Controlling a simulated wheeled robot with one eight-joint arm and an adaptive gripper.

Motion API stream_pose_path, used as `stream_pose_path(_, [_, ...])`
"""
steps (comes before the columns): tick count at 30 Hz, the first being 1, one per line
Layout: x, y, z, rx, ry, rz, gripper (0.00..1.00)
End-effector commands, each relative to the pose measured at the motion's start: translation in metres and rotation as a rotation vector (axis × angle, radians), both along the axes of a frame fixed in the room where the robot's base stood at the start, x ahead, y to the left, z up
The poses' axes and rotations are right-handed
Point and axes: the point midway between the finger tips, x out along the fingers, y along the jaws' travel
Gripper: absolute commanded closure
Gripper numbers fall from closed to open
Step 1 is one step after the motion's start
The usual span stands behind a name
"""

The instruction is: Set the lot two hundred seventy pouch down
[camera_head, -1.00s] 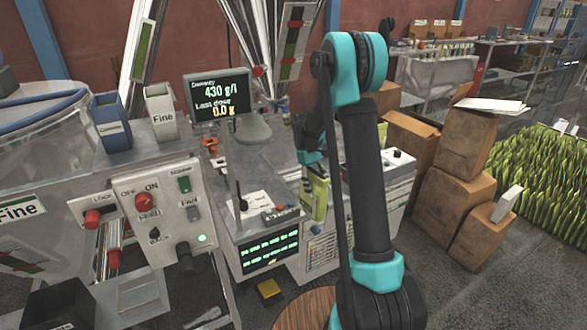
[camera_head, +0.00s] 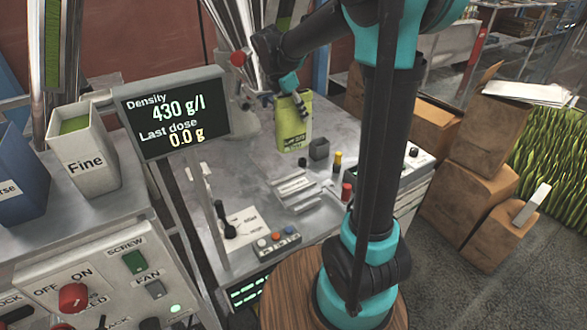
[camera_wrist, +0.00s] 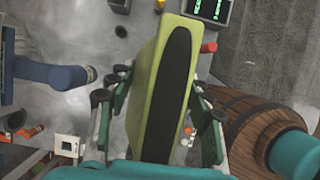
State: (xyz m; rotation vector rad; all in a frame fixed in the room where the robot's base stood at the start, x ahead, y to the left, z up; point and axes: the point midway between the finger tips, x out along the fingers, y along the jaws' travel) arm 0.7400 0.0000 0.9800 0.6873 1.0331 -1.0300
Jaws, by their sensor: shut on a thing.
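The lot two hundred seventy pouch looks like the yellow-green pouch (camera_head: 292,124) with a dark label; its print is too small to read fully. In the head view it is upright over the back of the grey worktop (camera_head: 262,190). I cannot tell whether its base touches the surface. My gripper (camera_head: 285,97) is at its upper edge. In the wrist view the pouch (camera_wrist: 150,100) stands between the two green fingers of my gripper (camera_wrist: 160,120), which are shut on it. Its open top shows a dark inside.
A display (camera_head: 172,112) reads 430 g/l and 0.0 g. A small dark block (camera_head: 319,148), a yellow-black bottle (camera_head: 337,161) and a button box (camera_head: 277,243) stand on the worktop. A white Fine container (camera_head: 85,155) is at left. Cardboard boxes (camera_head: 480,160) are at right.

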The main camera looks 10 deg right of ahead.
Motion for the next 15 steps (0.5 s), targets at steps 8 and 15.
stream_pose_path(8, [0.0, 0.0, -0.066, 0.0, 0.0, -0.001, 0.73])
stream_pose_path(15, [0.0, 0.0, -0.122, 0.0, 0.0, -0.002, 0.73])
